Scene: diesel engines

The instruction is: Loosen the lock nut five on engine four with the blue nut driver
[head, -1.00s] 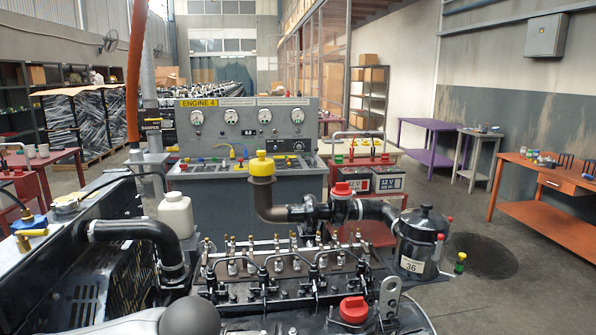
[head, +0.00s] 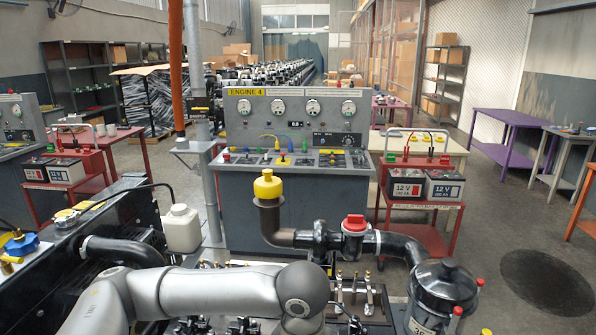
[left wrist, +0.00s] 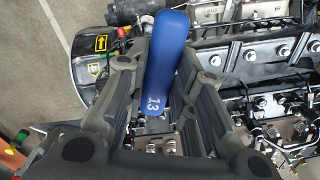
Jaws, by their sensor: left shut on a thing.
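The blue nut driver (left wrist: 168,62), marked 13, is held in my left gripper (left wrist: 163,72), which is shut around its handle. The driver's lower end is hidden behind the fingers. Engine four (head: 430,268) fills the lower part of the head view, with the yellow ENGINE 4 sign (head: 247,92) on the panel behind. My left arm crosses in front of the engine and hides most of its row of nuts and fittings. Some silvery nuts (left wrist: 160,146) show below the driver in the left wrist view; I cannot tell which is nut five. My right gripper is not in view.
A black canister (head: 443,285) and a pipe with a red cap (head: 354,222) stand on the engine's right side. A yellow-capped pipe (head: 268,205) and a white bottle (head: 181,228) rise behind my arm. A red battery cart (head: 440,233) stands behind.

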